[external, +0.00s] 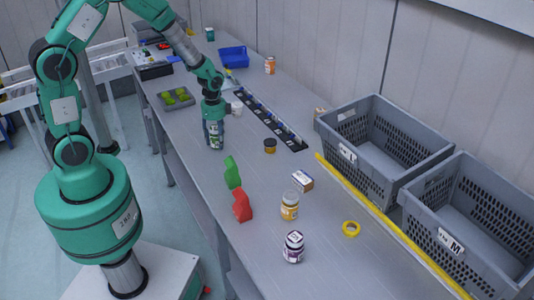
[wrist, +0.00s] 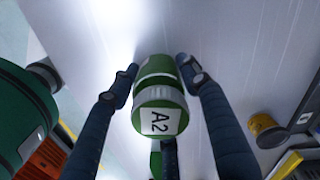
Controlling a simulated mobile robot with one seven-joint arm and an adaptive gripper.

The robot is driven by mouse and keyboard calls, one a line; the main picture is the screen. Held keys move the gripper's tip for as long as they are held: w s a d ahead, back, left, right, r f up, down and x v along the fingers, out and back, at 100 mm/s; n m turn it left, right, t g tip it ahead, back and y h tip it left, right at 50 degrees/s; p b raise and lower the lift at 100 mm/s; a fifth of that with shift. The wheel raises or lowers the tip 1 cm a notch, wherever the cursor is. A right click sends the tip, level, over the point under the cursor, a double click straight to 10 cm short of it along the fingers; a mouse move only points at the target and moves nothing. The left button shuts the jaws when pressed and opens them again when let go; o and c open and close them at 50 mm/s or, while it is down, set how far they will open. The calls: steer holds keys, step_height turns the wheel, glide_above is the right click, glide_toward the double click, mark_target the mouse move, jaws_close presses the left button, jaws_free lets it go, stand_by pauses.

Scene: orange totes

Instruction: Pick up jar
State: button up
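A green jar-like container (wrist: 160,82) with a grey band and a white "A2" label shows in the wrist view, between the fingers of my gripper (wrist: 157,80). The right fingertip is close against its side. A small gap seems to show at the left fingertip, so the fingers look open around it. In the external view my gripper (external: 214,135) points down at the table's left part, and its fingers mostly hide what is between them. A jar with an orange-yellow body (external: 289,207) and a white jar with a purple lid (external: 293,247) stand nearer the camera.
Green (external: 232,172) and red (external: 242,206) blocks, a small box (external: 302,180), a dark-lidded tin (external: 270,146) and a yellow ring (external: 351,228) lie on the table. Grey crates (external: 345,122) line the right. A dark strip (external: 268,118) lies behind my gripper.

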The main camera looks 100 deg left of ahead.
mark_target(216, 127)
steer(key=c, duration=0.7)
steer(key=shift+r, duration=0.2)
steer(key=shift+r, duration=0.5)
step_height(216, 127, up, 2)
steer(key=shift+r+p, duration=0.15)
steer(key=shift+p, duration=0.35)
steer(key=s+d, duration=0.3)
steer(key=d, duration=0.1)
steer(key=s+d+r+p, duration=0.1)
steer(key=s+d, duration=0.2)
steer(key=d, duration=0.1)
steer(key=s+d, duration=0.3)
steer(key=d, duration=0.2)
steer(key=shift+s+r+p, duration=0.15)
steer(key=shift+s+p, duration=0.15)
steer(key=shift+p, duration=0.1)
steer(key=shift+a, duration=0.1)
